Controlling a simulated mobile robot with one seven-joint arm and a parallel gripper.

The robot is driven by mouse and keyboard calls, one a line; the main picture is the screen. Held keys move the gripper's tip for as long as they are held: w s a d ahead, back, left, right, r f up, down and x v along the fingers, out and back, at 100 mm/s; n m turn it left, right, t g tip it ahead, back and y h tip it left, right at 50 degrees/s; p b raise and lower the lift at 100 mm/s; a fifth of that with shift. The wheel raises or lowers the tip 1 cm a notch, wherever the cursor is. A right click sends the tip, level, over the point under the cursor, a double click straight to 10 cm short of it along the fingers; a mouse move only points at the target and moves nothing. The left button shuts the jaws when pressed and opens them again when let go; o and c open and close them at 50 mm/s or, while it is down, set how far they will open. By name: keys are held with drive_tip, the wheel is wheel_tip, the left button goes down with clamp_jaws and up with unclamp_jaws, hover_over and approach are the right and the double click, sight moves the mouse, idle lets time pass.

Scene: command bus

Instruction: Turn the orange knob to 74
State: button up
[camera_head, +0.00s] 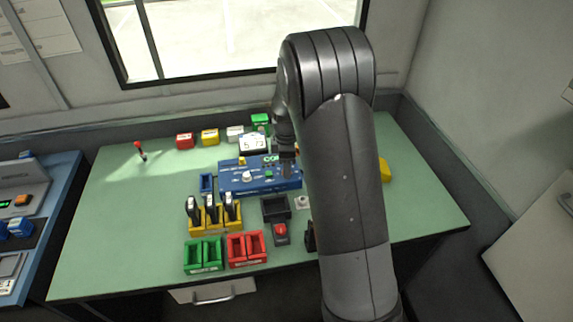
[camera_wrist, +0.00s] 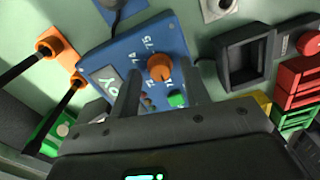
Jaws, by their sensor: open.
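A blue console (camera_head: 232,184) lies on the green tabletop; its right part fills the middle of the wrist view (camera_wrist: 95,63). The orange knob (camera_wrist: 160,66) is on its face, ringed by printed numbers, with 74 and 75 readable. I cannot tell where the knob points. In the head view the knob is hidden by my gripper (camera_head: 287,168). My gripper (camera_wrist: 160,77) is open, its fingertips on either side of the knob in the wrist picture. I see no grip on it; contact and exact height are unclear.
A green button (camera_wrist: 177,100) is close to the knob and my fingers. A black tray (camera_wrist: 243,62) and a red button (camera_head: 281,231) stand beside the console. Green bins (camera_head: 204,255) and red bins (camera_head: 247,248) are at the front.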

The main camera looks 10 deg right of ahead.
drive_tip(key=shift+c, duration=0.5)
clamp_jaws()
